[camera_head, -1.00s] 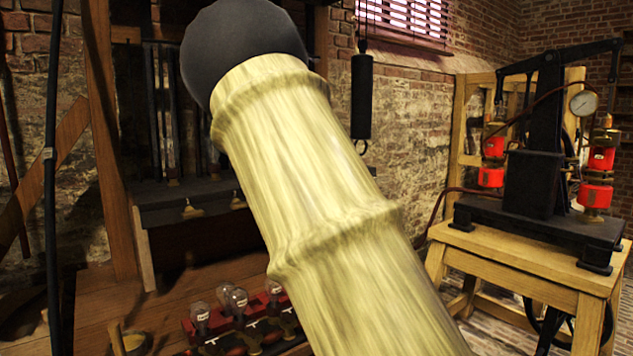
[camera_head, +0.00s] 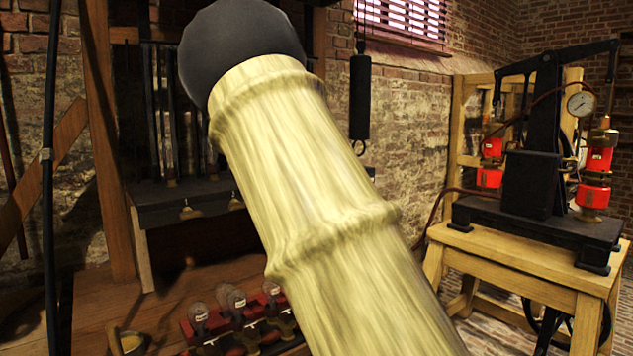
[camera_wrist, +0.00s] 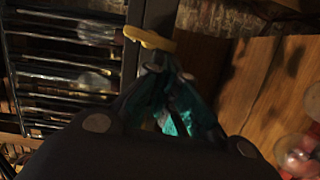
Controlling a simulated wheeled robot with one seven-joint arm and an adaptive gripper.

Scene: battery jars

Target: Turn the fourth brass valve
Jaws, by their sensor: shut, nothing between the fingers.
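Brass valves show along the dark shelf front in the head view: one at left (camera_head: 190,209) and one beside my arm (camera_head: 236,201). Others may be hidden behind my arm. In the wrist view a yellow brass valve handle (camera_wrist: 149,38) lies just beyond the fingertips of my gripper (camera_wrist: 160,68). The teal-lit fingers are together and hold nothing. I cannot tell whether they touch the handle, or which valve in the row it is. My gripper is hidden in the head view.
A red rack with glass bulbs (camera_head: 199,312) stands on the wooden bench below the shelf. A black cylinder (camera_head: 360,98) hangs right of my arm. A press (camera_head: 531,180) stands on a wooden table at right. Upright glass tubes rise behind the valves.

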